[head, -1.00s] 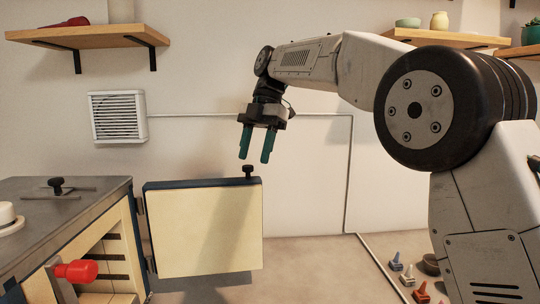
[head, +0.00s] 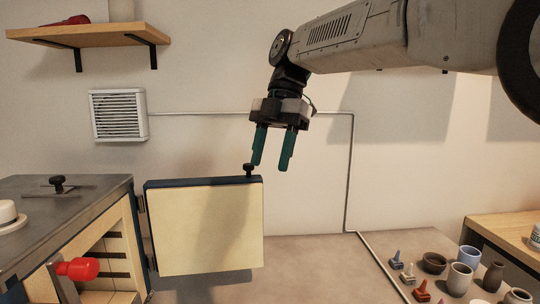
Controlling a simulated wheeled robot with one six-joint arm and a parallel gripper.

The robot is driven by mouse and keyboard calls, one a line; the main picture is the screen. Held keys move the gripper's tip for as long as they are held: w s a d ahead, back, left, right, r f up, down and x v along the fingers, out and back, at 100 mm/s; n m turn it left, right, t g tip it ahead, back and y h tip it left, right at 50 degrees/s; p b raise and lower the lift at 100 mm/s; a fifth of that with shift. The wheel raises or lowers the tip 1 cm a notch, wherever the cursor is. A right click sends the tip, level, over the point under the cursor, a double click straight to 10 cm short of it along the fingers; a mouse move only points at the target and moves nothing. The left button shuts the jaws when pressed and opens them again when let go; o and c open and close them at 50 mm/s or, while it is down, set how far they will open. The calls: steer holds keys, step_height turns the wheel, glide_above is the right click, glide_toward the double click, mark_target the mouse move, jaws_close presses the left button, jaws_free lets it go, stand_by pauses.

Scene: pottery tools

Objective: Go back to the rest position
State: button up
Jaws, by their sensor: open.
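My gripper (head: 271,165) hangs in the air with its two teal fingers apart, pointing down. It is open and holds nothing. It is close to the black knob (head: 248,170) on the top edge of the open kiln door (head: 205,228), up and to the right of it in the picture; I cannot tell the exact gap in depth. The door stands swung out to the right of the kiln (head: 70,200), its cream inner face towards me. The kiln's opening shows dark shelf slots inside.
A red-ended tool (head: 77,269) sticks out at the kiln's front. Several pots, such as a blue cup (head: 469,258), and small tools stand at lower right beside a wooden table (head: 510,235). A wall shelf (head: 90,35) is at upper left. The wall area right of my gripper is clear.

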steer(key=s+d+f+m+t+h, duration=0.1)
steer(key=s+d+f+m+t, duration=0.1)
steer(key=s+d+f+m, duration=0.7)
steer(key=s+d+f+m+t+h, duration=0.1)
steer(key=s+d+f+m+t, duration=0.2)
steer(key=s+d+f+m, duration=0.7)
steer(key=s+d+m, duration=0.4)
steer(key=s+m, duration=0.3)
steer(key=m, duration=0.2)
steer(key=shift+s+d+h, duration=0.15)
steer(key=shift+d+h, duration=0.2)
steer(key=shift+h, duration=0.05)
steer(key=shift+c, duration=0.3)
stand_by(0.3)
